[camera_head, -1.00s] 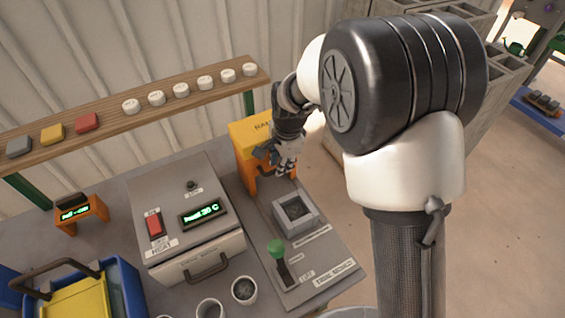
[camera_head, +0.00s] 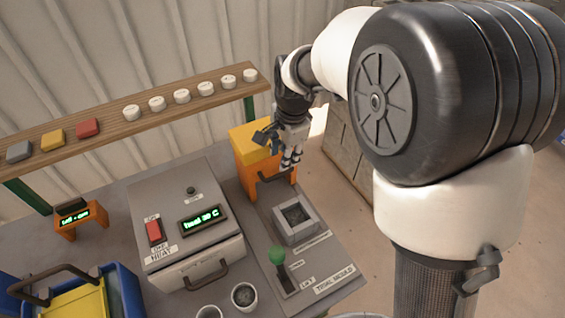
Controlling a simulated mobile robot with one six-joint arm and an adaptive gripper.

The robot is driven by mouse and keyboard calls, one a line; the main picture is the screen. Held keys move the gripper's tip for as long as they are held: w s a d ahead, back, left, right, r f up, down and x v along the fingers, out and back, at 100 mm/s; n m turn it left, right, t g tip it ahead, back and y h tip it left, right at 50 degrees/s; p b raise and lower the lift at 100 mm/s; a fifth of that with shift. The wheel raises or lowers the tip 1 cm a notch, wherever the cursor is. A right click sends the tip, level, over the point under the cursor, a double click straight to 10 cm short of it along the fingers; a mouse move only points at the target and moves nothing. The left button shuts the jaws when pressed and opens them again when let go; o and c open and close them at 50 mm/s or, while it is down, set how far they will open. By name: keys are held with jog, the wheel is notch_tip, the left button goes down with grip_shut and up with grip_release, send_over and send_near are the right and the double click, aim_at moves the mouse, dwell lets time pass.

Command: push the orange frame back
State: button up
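The orange frame (camera_head: 246,172) with a yellow top (camera_head: 244,139) stands at the back of the press plate, behind the grey square mould (camera_head: 296,219). A dark handle shows on its front, partly hidden by my gripper. My gripper (camera_head: 288,163) hangs in front of and above the frame's right side, fingers pointing down. Its fingers look parted, with nothing seen between them. I cannot tell whether it touches the frame.
A grey heater box (camera_head: 186,225) is to the left. Cups (camera_head: 244,296) stand at the front. A wooden shelf (camera_head: 170,106) with blocks and white discs runs behind.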

jog(key=shift+s+d+r, duration=0.1)
jog(key=shift+s+r, duration=0.1)
jog(key=shift+r, duration=0.9)
jog(key=shift+s+d+r, duration=0.1)
jog(key=shift+s+r, duration=0.05)
jog(key=shift+r, duration=0.9)
jog(key=s+d+r+n+t, duration=0.1)
jog(key=s+d+r+n, duration=0.4)
jog(key=s+d+r, duration=0.5)
jog(key=s+d+f+n+t, duration=0.1)
jog(key=s+d+n, duration=0.2)
jog(key=s, duration=0.4)
jog(key=s+d+f+n+h+b, duration=0.1)
jog(key=s+d+f+n, duration=0.1)
jog(key=s+d, duration=0.3)
jog(key=s+n, duration=0.1)
jog(key=s, duration=0.2)
jog(key=shift+s+f+t, duration=0.25)
jog(key=shift+s+t, duration=0.05)
jog(key=shift+t, duration=0.1)
